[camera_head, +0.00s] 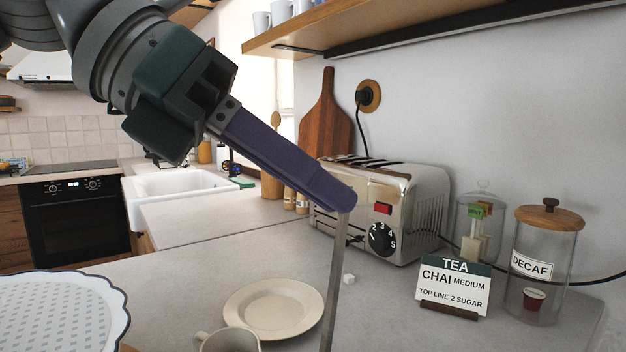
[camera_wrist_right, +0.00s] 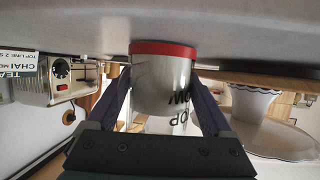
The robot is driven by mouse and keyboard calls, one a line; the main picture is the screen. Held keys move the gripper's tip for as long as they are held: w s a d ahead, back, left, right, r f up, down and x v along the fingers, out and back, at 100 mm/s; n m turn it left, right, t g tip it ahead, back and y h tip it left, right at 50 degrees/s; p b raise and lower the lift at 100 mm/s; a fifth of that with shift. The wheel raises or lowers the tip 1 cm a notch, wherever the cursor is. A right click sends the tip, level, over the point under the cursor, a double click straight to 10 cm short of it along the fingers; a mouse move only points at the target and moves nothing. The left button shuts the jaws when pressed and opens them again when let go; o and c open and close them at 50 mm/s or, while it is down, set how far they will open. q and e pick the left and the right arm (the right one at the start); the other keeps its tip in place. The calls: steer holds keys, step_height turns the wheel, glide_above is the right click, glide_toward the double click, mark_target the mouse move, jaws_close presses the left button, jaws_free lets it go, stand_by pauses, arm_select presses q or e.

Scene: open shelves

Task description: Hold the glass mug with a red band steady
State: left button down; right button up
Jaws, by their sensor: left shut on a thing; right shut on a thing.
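In the right wrist view, an off-white mug with a red band (camera_wrist_right: 163,80) and dark lettering sits between the fingers of my right gripper (camera_wrist_right: 165,95). The gripper is shut on it. That view is upside down, and the band is at the end by the grey counter. In the head view, my left gripper (camera_head: 340,200) is shut on a thin metal strip (camera_head: 334,275) that hangs down past the bottom edge. A cream mug (camera_head: 228,342) is cut off at the bottom. I cannot tell whether it is the held one. My right gripper is outside the head view.
A toaster (camera_head: 385,210), a tea sign (camera_head: 454,288) and a decaf jar (camera_head: 540,265) stand right. A scalloped stand (camera_head: 60,312) is at left. A shelf (camera_head: 400,30) overhangs.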

arm_select(q)
steer(key=shift+r, duration=2.5)
arm_select(e)
steer(key=o, duration=1.5)
steer(key=shift+o, duration=0.2)
